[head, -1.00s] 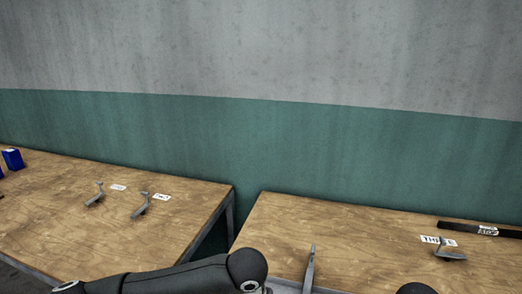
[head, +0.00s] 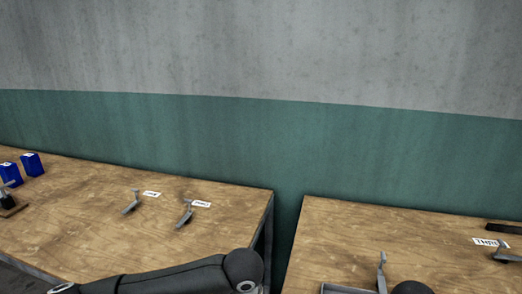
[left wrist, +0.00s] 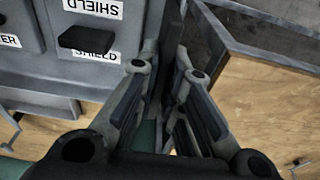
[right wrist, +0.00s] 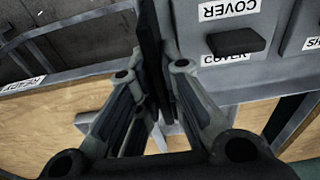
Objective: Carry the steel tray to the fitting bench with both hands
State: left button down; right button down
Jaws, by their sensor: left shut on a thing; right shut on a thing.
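The grey steel tray shows in the left wrist view (left wrist: 30,95) and the right wrist view (right wrist: 275,75). Raised grey blocks with black knobs and labels sit on it, reading SHIELD in the left view and COVER in the right view. My left gripper (left wrist: 168,80) is shut on a dark upright piece at the tray's side. My right gripper (right wrist: 155,75) is shut on a similar dark upright piece at the other side. The fingers hide the exact grip. The head view shows neither gripper. Which bench is the fitting bench, I cannot tell.
A left wooden bench (head: 90,230) bears grey levers (head: 185,214), labels and blue boxes (head: 33,164). A gap separates it from a right wooden bench (head: 350,235) with levers, a label and a dark bar (head: 505,228). A wall (head: 200,130) stands behind both.

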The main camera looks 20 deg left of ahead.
aim_at(60, 232)
jog(key=j, duration=3.45)
jog(key=i+j, duration=0.1)
jog(key=j, duration=1.05)
jog(key=i+j, duration=0.5)
jog(key=j, duration=0.1)
